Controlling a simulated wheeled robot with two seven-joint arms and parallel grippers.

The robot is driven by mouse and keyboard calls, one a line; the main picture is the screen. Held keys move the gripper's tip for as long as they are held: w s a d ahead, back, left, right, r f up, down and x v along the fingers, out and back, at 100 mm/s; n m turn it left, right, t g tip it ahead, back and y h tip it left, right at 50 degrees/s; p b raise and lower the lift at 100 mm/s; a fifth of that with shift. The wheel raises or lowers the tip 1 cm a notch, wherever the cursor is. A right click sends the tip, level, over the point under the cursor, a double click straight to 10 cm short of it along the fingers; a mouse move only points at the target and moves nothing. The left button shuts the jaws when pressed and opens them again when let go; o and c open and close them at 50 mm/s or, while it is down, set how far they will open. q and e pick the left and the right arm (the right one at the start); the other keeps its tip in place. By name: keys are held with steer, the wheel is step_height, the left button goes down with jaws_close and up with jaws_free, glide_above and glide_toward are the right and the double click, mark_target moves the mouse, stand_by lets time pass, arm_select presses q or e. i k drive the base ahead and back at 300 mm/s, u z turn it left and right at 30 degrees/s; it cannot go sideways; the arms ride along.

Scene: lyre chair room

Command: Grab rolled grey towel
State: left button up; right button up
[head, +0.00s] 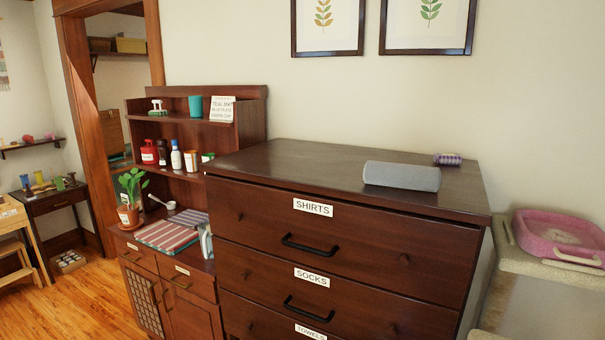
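The rolled grey towel (401,177) lies on its side on top of the dark wooden dresser (300,162), toward the right of the top. Its long side faces me and its right end shows. Nothing covers it. Neither of my grippers shows in the head view.
A small purple roll (447,159) lies behind the towel. The dresser top left of the towel is bare. A pink bin or bed (560,238) sits on a light cabinet at the right. A shelf unit (182,132) with bottles stands at the left. Framed pictures hang above.

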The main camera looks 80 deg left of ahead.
mark_target(422, 179)
steer(key=u, duration=2.15)
